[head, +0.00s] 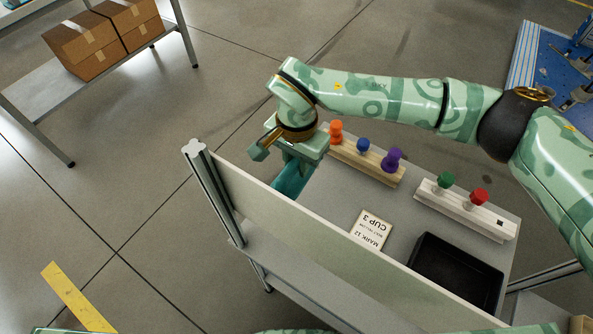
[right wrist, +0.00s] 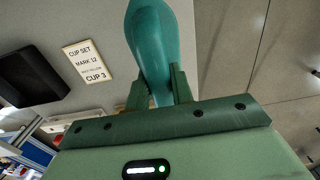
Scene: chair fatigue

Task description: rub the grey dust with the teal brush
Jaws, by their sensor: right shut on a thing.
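My right gripper (head: 298,156) is above the far left part of the grey table (head: 325,195), behind the upright pale panel. It is shut on the teal brush (head: 290,180), which points down and is partly hidden by the gripper and the panel. In the right wrist view the teal brush (right wrist: 150,45) stands out between the two green fingers (right wrist: 157,90); its tip runs out of the picture. I cannot make out any grey dust in either view; the panel may hide part of the tabletop. My left gripper does not show.
A pale panel (head: 320,235) with a metal post (head: 215,190) edges the table. A wooden rack (head: 370,164) and a white rack (head: 468,212) hold coloured knobs. A card (head: 371,230) reading "CUP 3" and a black tray (head: 458,270) lie nearer. Boxes (head: 105,38) stand on a far shelf.

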